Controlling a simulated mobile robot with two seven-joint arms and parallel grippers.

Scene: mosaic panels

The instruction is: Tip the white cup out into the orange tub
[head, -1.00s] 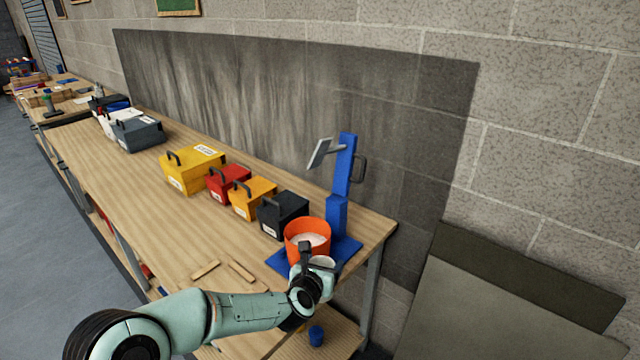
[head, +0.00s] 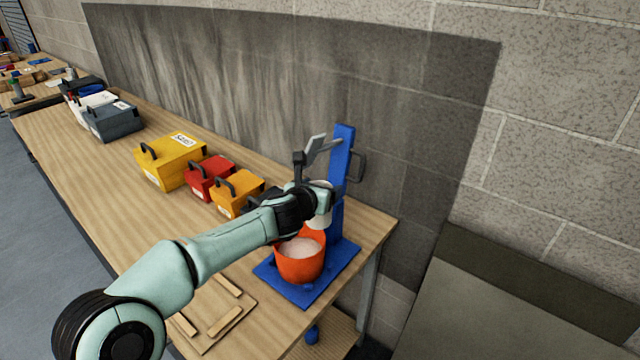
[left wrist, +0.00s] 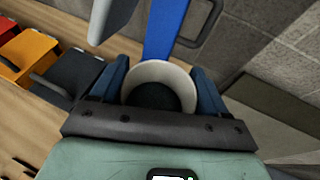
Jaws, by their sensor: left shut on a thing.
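The orange tub (head: 300,262) stands upright on a blue base plate (head: 327,282) at the near right end of the bench, with pale pinkish-white stuff inside. My left gripper (head: 316,200) is shut on the white cup (head: 322,218) and holds it raised above the tub's far side, near the blue post. In the left wrist view the cup (left wrist: 160,68) sits between the two blue fingers (left wrist: 160,85). Its pale rim surrounds a dark interior. My gripper partly hides the cup in the head view, and I cannot tell its exact tilt.
A blue post (head: 341,170) with a grey angled arm (head: 318,145) rises right behind the cup. Orange (head: 236,192), red (head: 208,178) and yellow (head: 170,160) boxes line the bench. Wooden strips (head: 224,321) lie at the near edge. The bench's middle left is clear.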

